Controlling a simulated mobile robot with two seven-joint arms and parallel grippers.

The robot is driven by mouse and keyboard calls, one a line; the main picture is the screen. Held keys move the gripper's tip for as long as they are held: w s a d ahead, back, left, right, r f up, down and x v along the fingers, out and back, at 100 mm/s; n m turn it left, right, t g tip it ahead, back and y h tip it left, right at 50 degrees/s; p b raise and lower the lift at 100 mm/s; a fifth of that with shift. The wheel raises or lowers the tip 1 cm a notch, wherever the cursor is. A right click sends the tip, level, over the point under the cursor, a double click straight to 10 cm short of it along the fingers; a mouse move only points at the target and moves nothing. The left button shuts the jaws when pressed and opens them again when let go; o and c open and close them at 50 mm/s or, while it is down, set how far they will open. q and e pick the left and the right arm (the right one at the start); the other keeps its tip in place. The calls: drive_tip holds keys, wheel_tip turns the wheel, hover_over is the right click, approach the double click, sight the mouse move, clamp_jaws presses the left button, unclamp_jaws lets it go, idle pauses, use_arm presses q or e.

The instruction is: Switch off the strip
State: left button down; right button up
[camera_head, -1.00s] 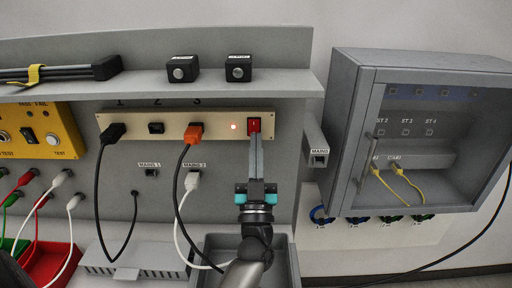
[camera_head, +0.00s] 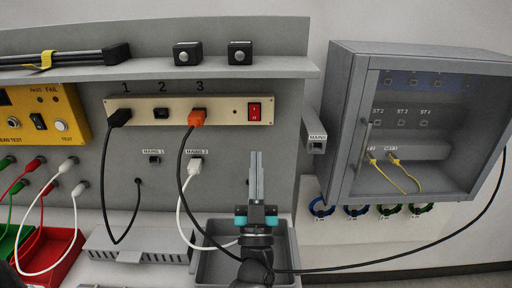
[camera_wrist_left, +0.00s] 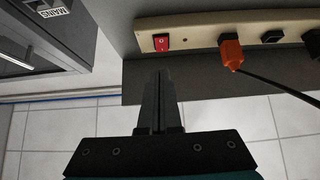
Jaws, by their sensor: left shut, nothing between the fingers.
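The cream power strip (camera_head: 222,108) is fixed to the grey back panel, with sockets numbered 1, 2 and 3. Its red rocker switch (camera_head: 254,112) is at the right end. The small indicator (camera_head: 234,112) beside the switch looks dark. A black plug (camera_head: 119,118) is in socket 1 and an orange plug (camera_head: 197,117) in socket 3; socket 2 is empty. My left gripper (camera_head: 256,156) is shut and empty, below the switch and apart from it. In the left wrist view the switch (camera_wrist_left: 161,43) shows beyond the fingertips (camera_wrist_left: 159,74). My right gripper is not in view.
A shelf (camera_head: 150,76) with two black button boxes (camera_head: 240,53) runs above the strip. A grey glass-fronted cabinet (camera_head: 348,140) stands at the right. A grey bin (camera_head: 291,262) is below my gripper. Cables hang at the left of my gripper.

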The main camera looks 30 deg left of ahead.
use_arm(q)
drive_tip(key=shift+s+d+f+b, duration=0.15)
drive_tip(key=shift+s+d+f, duration=0.15)
drive_tip(key=shift+f, duration=0.35)
drive_tip(key=shift+s+d+f+b, duration=0.15)
drive_tip(key=shift+s+f, duration=0.3)
drive_tip(key=shift+f, duration=0.25)
drive_tip(key=shift+s+d+f+b, duration=0.15)
drive_tip(key=shift+s+d+f, duration=0.15)
drive_tip(key=shift+f, duration=0.35)
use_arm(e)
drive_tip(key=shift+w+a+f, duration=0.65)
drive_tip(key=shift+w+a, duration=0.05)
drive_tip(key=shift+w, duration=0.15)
